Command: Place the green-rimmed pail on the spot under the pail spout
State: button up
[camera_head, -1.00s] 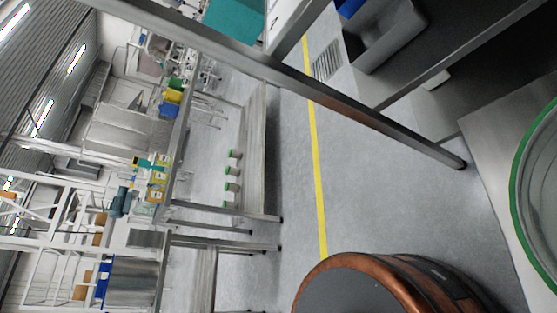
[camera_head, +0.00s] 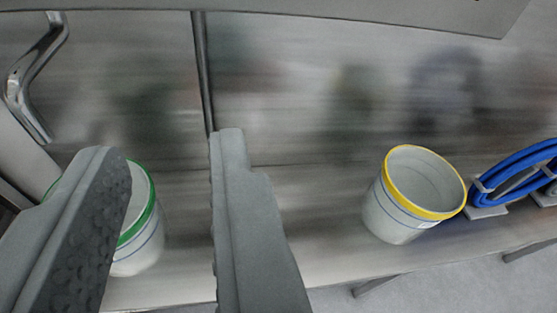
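The green-rimmed pail (camera_head: 141,243) stands on a steel surface at the lower left. It is white with a blue line round its side, and my left finger covers much of it. My gripper (camera_head: 170,145) is open, its two grey fingers spread wide apart. The fingers show in front of the pail, one overlapping it and the other to its right. Nothing is seen held between them, and I cannot tell whether either finger touches the pail. The spot under the pail spout is not in view.
A yellow-rimmed pail (camera_head: 405,205) stands to the right on the same steel surface (camera_head: 300,270). A blue coiled hose (camera_head: 515,172) is at the right edge. A bent metal handle (camera_head: 32,80) is at the upper left. A steel panel rises behind the pails.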

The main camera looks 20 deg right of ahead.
jog(key=s+r+m+t, duration=0.1)
jog(key=s+r+t, duration=0.1)
jog(key=s, duration=0.4)
jog(key=shift+d+r+h, duration=0.3)
jog(key=shift+d+r, duration=0.05)
jog(key=shift+d, duration=0.1)
jog(key=shift+w, duration=0.1)
dwell(1.6)
